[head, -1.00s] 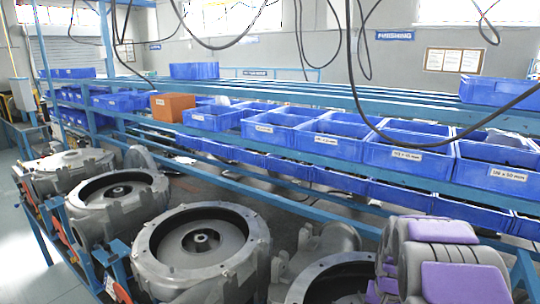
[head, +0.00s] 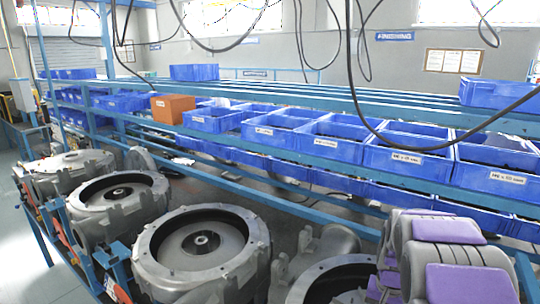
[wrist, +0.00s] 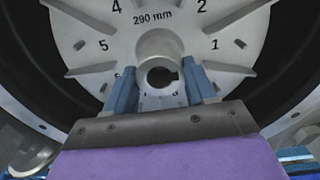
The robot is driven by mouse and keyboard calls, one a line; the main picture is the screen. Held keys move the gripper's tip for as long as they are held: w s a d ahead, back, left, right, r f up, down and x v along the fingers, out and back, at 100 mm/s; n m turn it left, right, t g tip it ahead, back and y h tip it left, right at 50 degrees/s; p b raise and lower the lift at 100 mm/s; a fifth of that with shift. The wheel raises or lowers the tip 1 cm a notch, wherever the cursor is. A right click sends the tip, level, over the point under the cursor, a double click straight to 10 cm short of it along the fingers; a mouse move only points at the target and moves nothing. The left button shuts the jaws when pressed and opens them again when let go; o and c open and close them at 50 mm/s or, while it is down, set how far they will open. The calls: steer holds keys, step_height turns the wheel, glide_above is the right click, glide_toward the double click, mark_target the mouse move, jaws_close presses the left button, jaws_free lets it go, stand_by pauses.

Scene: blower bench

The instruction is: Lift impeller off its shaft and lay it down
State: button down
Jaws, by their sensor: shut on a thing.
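The impeller (wrist: 98,56) fills the upper part of the wrist view as a pale grey disc with radial vanes, numbers and the mark "290 mm". Its raised hub (wrist: 160,45) has a round, keyed bore. My gripper (wrist: 159,84) is shut on the hub, with one blue finger on each side of the bore. I cannot tell whether the shaft is inside the bore. A dark ring of the housing surrounds the disc. In the head view my arm covers part of the nearest housing (head: 318,276), and my gripper is hidden.
More open blower housings stand in a row to the left, the closest one (head: 255,262) with a disc and hub inside. Blue bins (head: 405,160) and an orange box (head: 173,107) line the rack behind. Black cables (head: 350,60) hang overhead.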

steer(key=shift+r+p, duration=0.6)
steer(key=shift+r, duration=1.3)
steer(key=shift+r, duration=0.1)
